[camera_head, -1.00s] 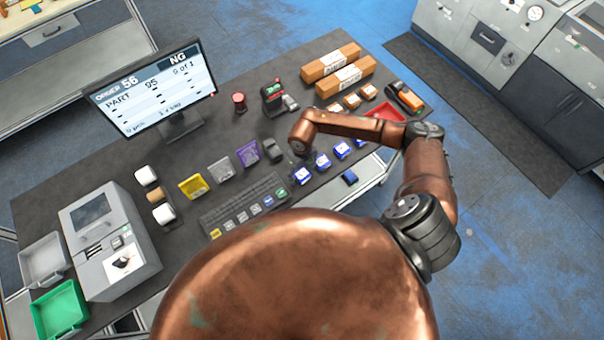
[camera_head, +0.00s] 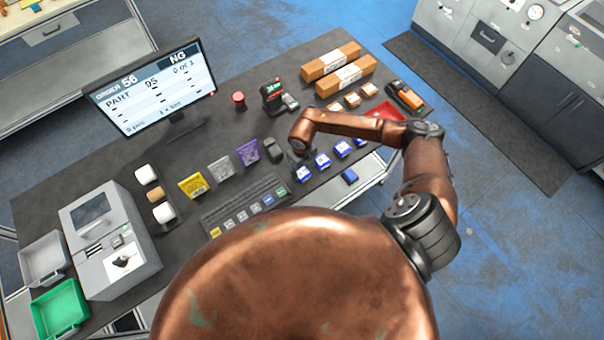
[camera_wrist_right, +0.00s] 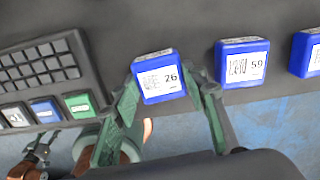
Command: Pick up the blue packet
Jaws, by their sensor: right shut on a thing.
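Several blue packets with white barcode labels stand in a row along the table's front edge. The nearest one, labelled 26 (camera_wrist_right: 160,78), sits between the two fingers of my right gripper (camera_wrist_right: 168,105), which is shut on it. In the head view the same packet (camera_head: 303,174) is just below the end of my right arm, and the gripper (camera_head: 302,161) is mostly hidden under the wrist. A packet labelled 59 (camera_wrist_right: 242,65) stands just right of the fingers, apart from the held one.
A keyboard (camera_head: 240,201) lies left of the packets. A red tray (camera_head: 385,112), brown boxes (camera_head: 345,77), a small dark device (camera_head: 272,150) and a monitor (camera_head: 150,90) stand around. Yellow (camera_head: 192,185) and purple (camera_head: 247,153) packets stand behind the keyboard.

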